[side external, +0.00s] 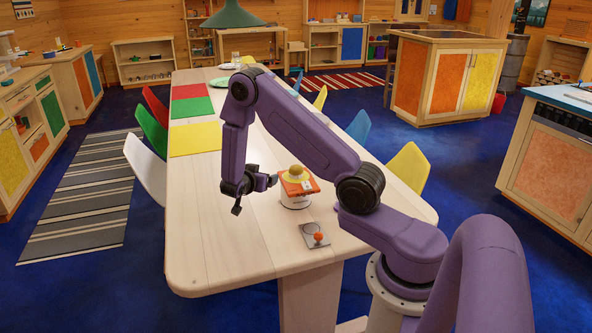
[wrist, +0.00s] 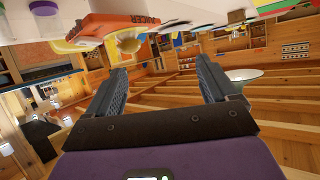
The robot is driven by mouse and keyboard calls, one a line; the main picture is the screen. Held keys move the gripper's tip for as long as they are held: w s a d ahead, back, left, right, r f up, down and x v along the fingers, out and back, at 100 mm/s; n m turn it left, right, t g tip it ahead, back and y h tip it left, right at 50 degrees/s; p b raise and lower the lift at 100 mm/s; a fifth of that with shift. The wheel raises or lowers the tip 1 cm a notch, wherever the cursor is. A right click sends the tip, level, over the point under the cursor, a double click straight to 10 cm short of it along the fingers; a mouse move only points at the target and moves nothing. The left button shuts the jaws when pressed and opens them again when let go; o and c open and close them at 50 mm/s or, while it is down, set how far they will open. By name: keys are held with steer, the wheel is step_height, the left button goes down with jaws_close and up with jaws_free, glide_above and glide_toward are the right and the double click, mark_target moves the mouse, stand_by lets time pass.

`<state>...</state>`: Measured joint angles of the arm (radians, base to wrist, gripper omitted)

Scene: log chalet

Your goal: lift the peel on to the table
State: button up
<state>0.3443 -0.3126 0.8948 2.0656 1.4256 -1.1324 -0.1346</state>
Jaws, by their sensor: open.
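A yellow dome-shaped piece, which looks like the peel (side external: 296,172), sits on top of an orange-and-white juicer (side external: 294,201) on the table (side external: 215,245). In the wrist view the peel (wrist: 128,43) shows pale yellow near the top, against the orange juicer part (wrist: 115,24) lettered "JUICER". My gripper (side external: 255,196) is just left of the juicer, above the table and apart from the peel. In the wrist view my gripper (wrist: 162,72) has its two fingers spread with nothing between them. The peel's underside is hidden.
A small grey plate with an orange knob (side external: 318,238) lies in front of the juicer. Yellow (side external: 195,140), green and red mats lie farther back. Chairs line both long sides. The tabletop left of the juicer is bare.

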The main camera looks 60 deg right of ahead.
mark_target(293, 168)
steer(key=s+d+f+g, duration=0.1)
steer(key=d, duration=0.3)
steer(key=s+d+f+m+h, duration=0.1)
steer(key=d, duration=0.4)
steer(key=s+d+f+g, duration=0.1)
steer(key=d, duration=0.3)
steer(key=shift+s+d+f+m+g, duration=0.3)
steer(key=shift+d, duration=0.05)
steer(key=shift+f+x, duration=0.1)
steer(key=shift+x, duration=1.4)
steer(key=shift+f+x, duration=0.15)
steer(key=shift+x, duration=1.35)
steer(key=shift+s+a, duration=0.1)
steer(key=c, duration=1)
